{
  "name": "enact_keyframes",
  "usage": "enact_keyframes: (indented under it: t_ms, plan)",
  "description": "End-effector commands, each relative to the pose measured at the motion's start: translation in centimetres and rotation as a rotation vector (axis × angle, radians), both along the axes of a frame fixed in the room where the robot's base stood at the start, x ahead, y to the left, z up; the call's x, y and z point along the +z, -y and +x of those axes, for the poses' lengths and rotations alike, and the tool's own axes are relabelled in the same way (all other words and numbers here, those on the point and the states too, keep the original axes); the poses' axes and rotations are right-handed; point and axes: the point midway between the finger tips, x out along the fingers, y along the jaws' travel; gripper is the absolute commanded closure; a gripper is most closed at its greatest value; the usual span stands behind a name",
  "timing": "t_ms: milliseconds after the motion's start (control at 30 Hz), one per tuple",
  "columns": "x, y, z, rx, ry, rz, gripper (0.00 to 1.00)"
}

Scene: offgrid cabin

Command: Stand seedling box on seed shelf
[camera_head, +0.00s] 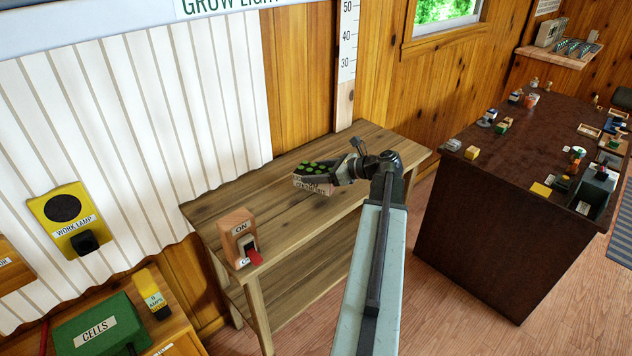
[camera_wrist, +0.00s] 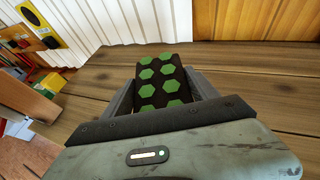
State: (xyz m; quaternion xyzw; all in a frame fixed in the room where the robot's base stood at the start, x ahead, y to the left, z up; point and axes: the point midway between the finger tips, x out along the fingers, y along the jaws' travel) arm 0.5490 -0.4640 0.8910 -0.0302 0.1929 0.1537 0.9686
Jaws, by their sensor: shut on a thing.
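The seedling box (camera_head: 314,175) is a small box with dark soil and green patches on top and a light printed side. My gripper (camera_head: 338,174) is shut on it, over the wooden shelf (camera_head: 275,185). In the wrist view the box (camera_wrist: 160,84) sits between the two fingers of my gripper (camera_wrist: 162,100), its green hexagons facing the camera. The box looks upright and close to the shelf's top board (camera_wrist: 245,80). I cannot tell whether its underside touches the board.
A wooden ON switch block (camera_head: 238,238) with a red lever stands at the shelf's front left corner. A ruler post (camera_head: 346,70) rises behind the shelf. Bare board lies around the box. A dark desk (camera_head: 500,190) with many small items stands to the right.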

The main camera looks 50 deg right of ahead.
Motion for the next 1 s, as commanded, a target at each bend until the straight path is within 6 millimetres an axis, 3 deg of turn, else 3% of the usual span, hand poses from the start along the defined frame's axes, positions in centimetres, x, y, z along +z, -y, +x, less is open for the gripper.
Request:
enact_keyframes:
  t_ms: [233, 600, 633, 700, 1000]
  plan:
    - [-3.8, -0.1, 0.0, 0.001, 0.001, 0.001, 0.95]
    - [-3.8, -0.1, 0.0, 0.002, 0.001, 0.000, 0.95]
    - [-3.9, -0.1, 0.0, 0.002, 0.000, 0.000, 0.29]
    - [-3.7, -0.1, 0.0, 0.002, 0.000, 0.000, 0.10]
    - [-3.6, -0.2, 0.0, 0.003, 0.000, 0.000, 0.10]
